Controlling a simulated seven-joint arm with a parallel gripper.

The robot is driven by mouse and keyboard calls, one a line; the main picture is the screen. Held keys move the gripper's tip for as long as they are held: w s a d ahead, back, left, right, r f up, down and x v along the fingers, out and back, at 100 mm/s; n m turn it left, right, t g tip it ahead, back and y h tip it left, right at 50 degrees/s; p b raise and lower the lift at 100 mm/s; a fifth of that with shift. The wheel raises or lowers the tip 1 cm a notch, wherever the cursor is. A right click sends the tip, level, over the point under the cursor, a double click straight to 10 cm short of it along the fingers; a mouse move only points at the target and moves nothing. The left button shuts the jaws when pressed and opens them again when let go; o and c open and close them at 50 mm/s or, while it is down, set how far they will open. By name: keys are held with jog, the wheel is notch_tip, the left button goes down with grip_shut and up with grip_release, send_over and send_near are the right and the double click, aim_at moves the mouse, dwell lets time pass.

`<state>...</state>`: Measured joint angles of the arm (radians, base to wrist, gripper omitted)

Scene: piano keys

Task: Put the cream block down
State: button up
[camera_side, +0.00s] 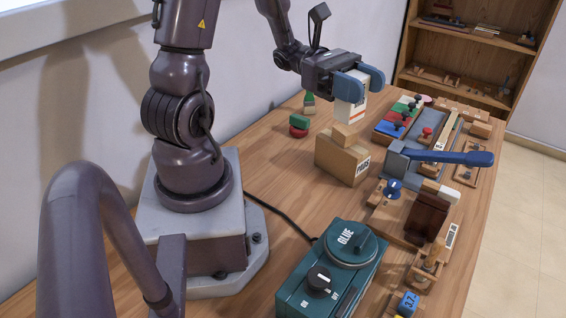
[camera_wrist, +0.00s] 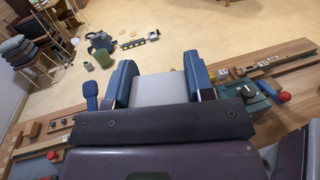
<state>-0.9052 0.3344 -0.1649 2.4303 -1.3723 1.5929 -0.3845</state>
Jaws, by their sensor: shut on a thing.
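My gripper (camera_side: 358,84) has blue fingers and is shut on the cream block (camera_side: 349,108). The block is held upright above the bench, beyond the cardboard box, and its lower end is clear of the surface. In the wrist view the cream block (camera_wrist: 160,90) shows as a pale face between the two blue fingers of my gripper (camera_wrist: 159,80). The lower part of the block is hidden in the wrist view.
A cardboard box (camera_side: 342,160) with a small tan block on top stands below my gripper. A blue-handled lever (camera_side: 440,157), a teal glue machine (camera_side: 333,272) and coloured trays (camera_side: 398,120) crowd the right side. Bare wood (camera_side: 268,170) lies left of the box.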

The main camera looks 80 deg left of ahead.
notch_tip(320, 180, up, 3)
jog(key=shift+f, duration=0.2)
jog(key=s+d+f+m+g+h, duration=0.3)
jog(key=s+f+m+g, duration=0.2)
jog(key=s+m+g, duration=0.55)
jog(key=s+a+f+m+g+y, duration=0.3)
jog(key=s+a+m+g+y, duration=0.45)
jog(key=g, duration=0.75)
jog(key=s+a+r+m+y, duration=0.1)
jog(key=a+r+m+y, duration=0.2)
jog(key=a+m+y, duration=1.15)
jog(key=w+a+r+m+t+y, duration=0.45)
jog(key=w+t+y, duration=0.45)
jog(key=y, duration=0.4)
jog(key=shift+m, duration=0.4)
jog(key=f, duration=2.7)
jog(key=shift+d, duration=0.4)
